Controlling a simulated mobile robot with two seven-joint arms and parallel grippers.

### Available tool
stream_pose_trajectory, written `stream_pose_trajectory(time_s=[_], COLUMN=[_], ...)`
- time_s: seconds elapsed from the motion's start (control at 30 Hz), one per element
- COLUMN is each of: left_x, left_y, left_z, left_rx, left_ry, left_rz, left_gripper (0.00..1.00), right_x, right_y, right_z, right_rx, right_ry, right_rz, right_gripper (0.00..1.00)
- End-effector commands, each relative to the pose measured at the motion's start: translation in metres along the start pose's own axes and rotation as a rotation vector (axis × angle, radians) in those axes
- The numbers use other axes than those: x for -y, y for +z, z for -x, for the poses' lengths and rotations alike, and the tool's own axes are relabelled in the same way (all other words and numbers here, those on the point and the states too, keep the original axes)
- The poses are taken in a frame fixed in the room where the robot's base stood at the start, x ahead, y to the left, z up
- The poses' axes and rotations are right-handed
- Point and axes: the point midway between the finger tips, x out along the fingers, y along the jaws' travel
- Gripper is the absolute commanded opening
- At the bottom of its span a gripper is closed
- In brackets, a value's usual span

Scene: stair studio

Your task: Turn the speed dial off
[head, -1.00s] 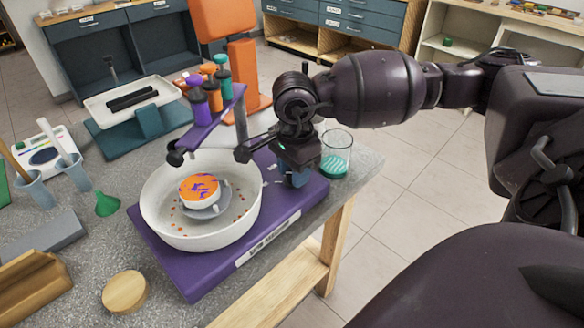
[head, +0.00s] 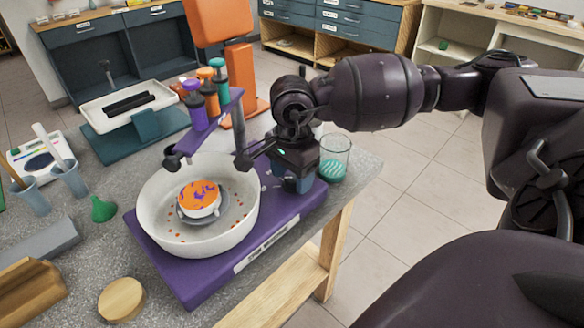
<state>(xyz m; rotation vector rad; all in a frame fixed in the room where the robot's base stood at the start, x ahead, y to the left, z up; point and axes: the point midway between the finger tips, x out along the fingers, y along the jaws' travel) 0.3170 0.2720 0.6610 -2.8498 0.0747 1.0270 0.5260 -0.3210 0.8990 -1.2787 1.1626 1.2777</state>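The spin machine has a purple base (head: 187,283) with a white round bowl (head: 152,216) on top. Inside the bowl sits a small round piece with an orange and purple top (head: 199,194). A purple bar (head: 206,131) carrying paint bottles reaches over the bowl. My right gripper (head: 297,184) points down at the right back corner of the base, beside the bowl. The speed dial cannot be made out; the gripper covers that corner. Its fingertips are too hidden to tell whether they are open or shut on something. My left gripper is out of view.
A glass with teal liquid (head: 334,160) stands close to the right of my gripper, near the table edge. A wooden disc (head: 121,299), a green funnel (head: 103,209) and grey cups (head: 71,181) lie left of the machine. A white tray (head: 105,123) is behind.

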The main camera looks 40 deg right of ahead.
Motion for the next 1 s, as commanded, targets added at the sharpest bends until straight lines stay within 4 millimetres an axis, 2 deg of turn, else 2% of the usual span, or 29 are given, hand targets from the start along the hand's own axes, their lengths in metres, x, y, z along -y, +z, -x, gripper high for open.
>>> stream_pose_trajectory(time_s=[0.27, 0.37, 0.6, 0.8, 1.0], left_x=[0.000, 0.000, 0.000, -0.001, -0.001], left_y=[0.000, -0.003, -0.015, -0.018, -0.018], left_z=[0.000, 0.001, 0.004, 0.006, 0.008], left_rx=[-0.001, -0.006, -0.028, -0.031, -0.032], left_ry=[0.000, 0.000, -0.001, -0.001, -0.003], left_rz=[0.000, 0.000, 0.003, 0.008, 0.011], left_gripper=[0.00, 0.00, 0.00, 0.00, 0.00], right_x=[0.000, 0.000, 0.001, 0.000, 0.000], right_y=[0.000, 0.000, 0.000, 0.000, 0.000], right_z=[0.001, 0.007, 0.047, 0.082, 0.103], right_rx=[0.000, 0.000, -0.002, -0.001, 0.000], right_ry=[0.000, -0.002, -0.008, -0.007, -0.003], right_rz=[-0.001, -0.001, -0.001, -0.001, 0.000], right_gripper=[0.60, 0.60, 0.60, 0.60, 0.60])
